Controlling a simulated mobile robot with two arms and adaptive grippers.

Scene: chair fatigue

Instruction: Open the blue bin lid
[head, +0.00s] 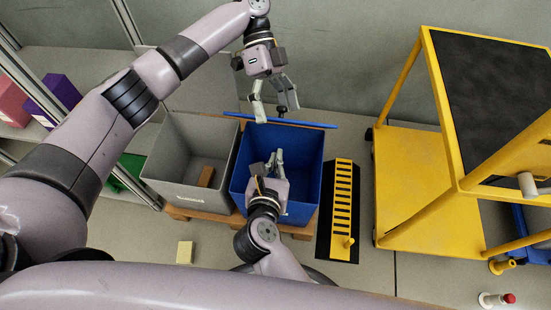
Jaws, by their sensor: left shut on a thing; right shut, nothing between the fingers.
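An open grey bin (160,165) with a brown block (206,176) inside stands directly left. A yellow slotted piece (342,205) lies on a black mat to the right. A yellow cart (415,190) stands farther right. A pale block (185,252) lies on the floor in front.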

